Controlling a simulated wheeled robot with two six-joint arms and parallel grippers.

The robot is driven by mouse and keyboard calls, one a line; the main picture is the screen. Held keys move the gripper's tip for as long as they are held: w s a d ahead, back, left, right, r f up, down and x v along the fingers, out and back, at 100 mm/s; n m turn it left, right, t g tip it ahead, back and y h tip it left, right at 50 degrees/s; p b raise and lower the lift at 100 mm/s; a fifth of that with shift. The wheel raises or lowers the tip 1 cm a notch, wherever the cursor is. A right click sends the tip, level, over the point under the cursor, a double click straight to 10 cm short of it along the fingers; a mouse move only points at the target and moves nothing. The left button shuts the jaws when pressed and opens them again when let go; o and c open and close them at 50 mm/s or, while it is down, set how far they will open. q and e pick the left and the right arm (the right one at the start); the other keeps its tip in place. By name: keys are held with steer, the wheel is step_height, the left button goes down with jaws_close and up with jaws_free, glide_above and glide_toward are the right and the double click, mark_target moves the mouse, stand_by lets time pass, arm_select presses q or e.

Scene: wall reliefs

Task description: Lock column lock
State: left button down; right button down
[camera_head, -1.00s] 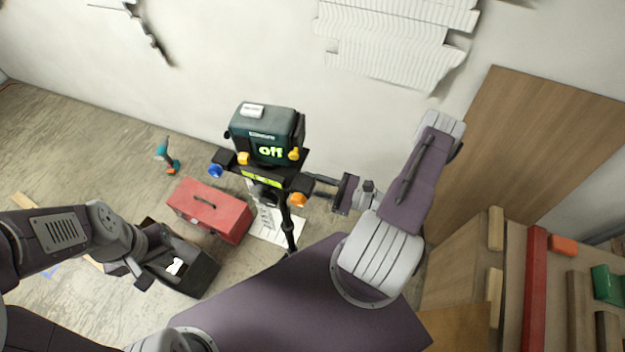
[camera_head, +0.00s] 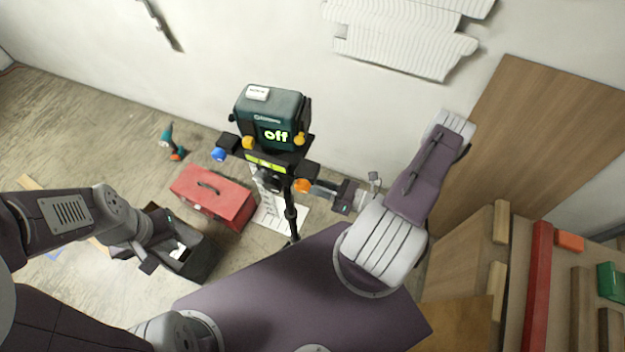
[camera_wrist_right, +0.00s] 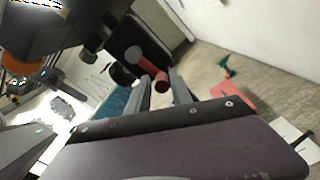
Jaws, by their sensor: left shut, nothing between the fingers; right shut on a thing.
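A dark green device (camera_head: 272,122) showing "off" stands on a slim black column (camera_head: 290,212). Below it, an orange knob (camera_head: 303,186) sits on the right of the black mount and a blue knob (camera_head: 219,154) on the left. My right gripper (camera_head: 314,188) reaches in from the right and is shut on the orange knob. In the right wrist view a reddish cylindrical part (camera_wrist_right: 160,84) lies between the fingers (camera_wrist_right: 162,92); its far part is dark and unclear. My left gripper (camera_head: 149,264) is shut and empty, above the dark open box.
A red toolbox (camera_head: 212,197) and the dark open box (camera_head: 196,262) stand on the floor left of the column. A wooden panel (camera_head: 545,135) leans at right.

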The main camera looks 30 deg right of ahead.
steer(key=shift+s+a+m, duration=0.1)
steer(key=shift+m, duration=0.2)
stand_by(0.4)
steer(key=c, duration=1.3)
jaws_free()
steer(key=shift+b+v, duration=1.1)
steer(key=shift+v, duration=3.4)
